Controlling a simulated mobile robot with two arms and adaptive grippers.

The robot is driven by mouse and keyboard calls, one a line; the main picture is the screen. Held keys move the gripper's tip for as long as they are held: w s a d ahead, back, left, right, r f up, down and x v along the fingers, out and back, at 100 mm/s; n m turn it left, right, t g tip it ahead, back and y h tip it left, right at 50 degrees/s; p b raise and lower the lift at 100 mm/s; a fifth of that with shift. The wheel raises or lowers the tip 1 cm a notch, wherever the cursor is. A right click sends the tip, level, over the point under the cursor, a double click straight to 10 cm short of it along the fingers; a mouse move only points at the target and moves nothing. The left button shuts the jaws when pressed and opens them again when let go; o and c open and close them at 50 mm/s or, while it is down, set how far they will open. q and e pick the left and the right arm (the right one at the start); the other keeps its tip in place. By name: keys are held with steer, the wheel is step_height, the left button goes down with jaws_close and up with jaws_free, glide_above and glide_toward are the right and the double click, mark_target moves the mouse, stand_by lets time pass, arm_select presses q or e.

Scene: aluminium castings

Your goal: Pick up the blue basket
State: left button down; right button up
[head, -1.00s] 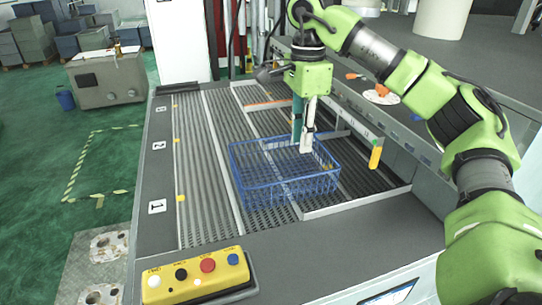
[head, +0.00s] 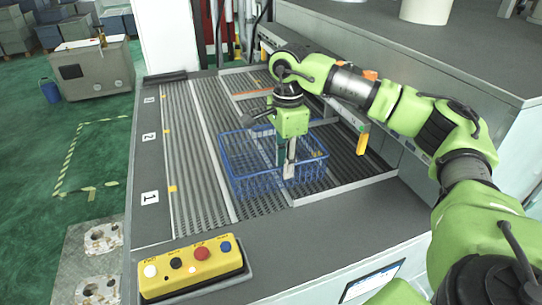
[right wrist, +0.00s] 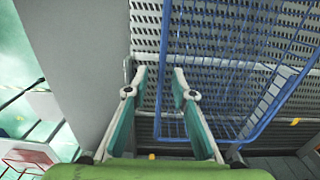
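The blue basket (head: 250,187) is an open wire-mesh box standing on the slatted grey bed of the machine. My right gripper (head: 285,172) points down over the basket, its fingers overlapping the front part of the basket in the head view. In the right wrist view, its two teal-and-white fingers (right wrist: 159,74) are apart with nothing held between them. The basket's blue rim and mesh (right wrist: 225,66) lie at and to the right of the fingertips there. Whether the fingers touch the rim I cannot tell. My left gripper is in no view.
A yellow button box (head: 192,268) sits at the machine's front edge. A yellow block (head: 363,141) stands right of the basket, near the raised grey ledge. Slatted lanes left of the basket are clear. A grey cabinet (head: 92,75) stands behind left on the green floor.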

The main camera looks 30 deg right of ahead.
steer(key=shift+f, duration=1.05)
jaws_close()
steer(key=shift+r, duration=0.1)
